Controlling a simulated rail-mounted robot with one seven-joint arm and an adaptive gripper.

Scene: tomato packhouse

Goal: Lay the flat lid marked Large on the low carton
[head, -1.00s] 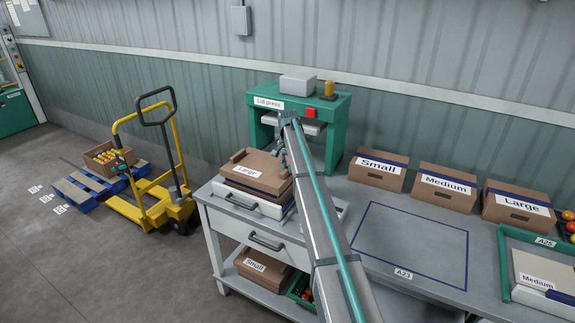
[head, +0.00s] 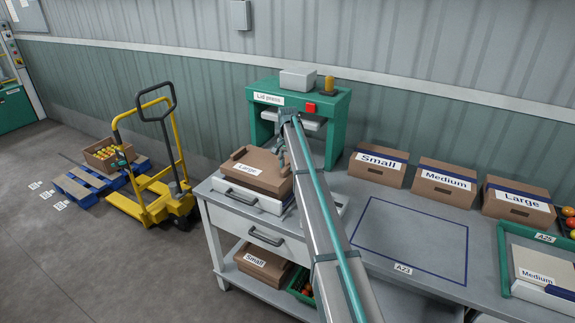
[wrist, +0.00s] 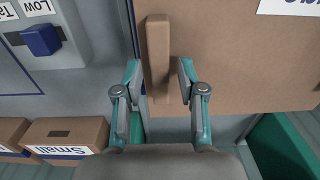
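The flat brown lid marked Large (head: 262,178) lies on a white block at the left end of the bench. It also fills much of the wrist view (wrist: 235,65), its label at the top right. A raised brown bar (wrist: 157,50) stands on its edge. My gripper (wrist: 159,75) is open, one finger on each side of this bar, with a small gap visible on both sides. In the head view my arm partly hides the gripper and the lid's right side. I cannot make out for sure which thing is the low carton.
The green lid press (head: 338,105) stands close behind the lid. Cartons marked Small (head: 376,172), Medium (head: 443,190) and Large (head: 516,210) line the wall. A blue-outlined area (head: 412,235) is bare. A blue switch (wrist: 40,40) is left of the fingers.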

